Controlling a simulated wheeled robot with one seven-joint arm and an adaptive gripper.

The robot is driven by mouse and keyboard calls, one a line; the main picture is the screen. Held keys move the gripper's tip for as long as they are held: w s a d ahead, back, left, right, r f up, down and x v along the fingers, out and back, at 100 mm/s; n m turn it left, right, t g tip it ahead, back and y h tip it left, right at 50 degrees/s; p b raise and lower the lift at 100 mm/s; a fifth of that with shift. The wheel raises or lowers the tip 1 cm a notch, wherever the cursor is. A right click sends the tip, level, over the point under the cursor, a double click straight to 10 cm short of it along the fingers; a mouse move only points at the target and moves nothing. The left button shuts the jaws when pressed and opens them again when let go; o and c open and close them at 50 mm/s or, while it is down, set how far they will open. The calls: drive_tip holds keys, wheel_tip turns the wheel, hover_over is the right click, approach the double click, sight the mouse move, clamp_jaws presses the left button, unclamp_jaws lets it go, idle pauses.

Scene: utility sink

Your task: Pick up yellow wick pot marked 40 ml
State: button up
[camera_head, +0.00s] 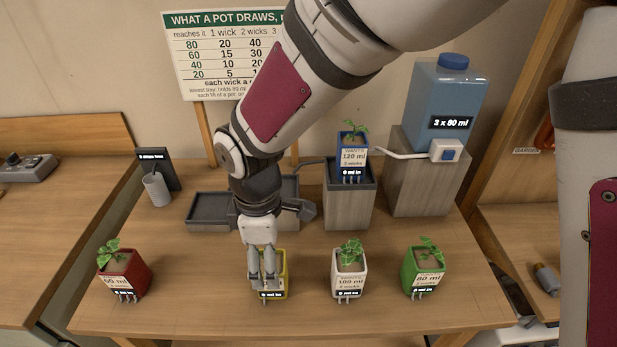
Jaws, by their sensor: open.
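The yellow wick pot (283,268) stands upright near the front edge of the wooden bench, between the red pot and the white pot. My gripper (263,282) points down at it, its two fingers apart in front of or over the pot in this view. The fingers and wrist hide most of the pot, its plant and its 40 ml marking; only its right side, part of its top edge and a "0 ml in" tag show. I cannot tell whether the fingers touch the pot.
A red pot (133,277) stands at left, a white 100 ml pot (348,284) and a green 80 ml pot (409,270) at right. Behind are grey trays (211,205), a blue 120 ml pot (353,174) on a stand, a blue water tank (440,100) and a chart (205,60).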

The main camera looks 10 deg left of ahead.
drive_tip(key=shift+w+f, duration=0.15)
drive_tip(key=shift+f, duration=3.6)
drive_tip(key=c, duration=1.4)
drive_tip(key=shift+r, duration=0.1)
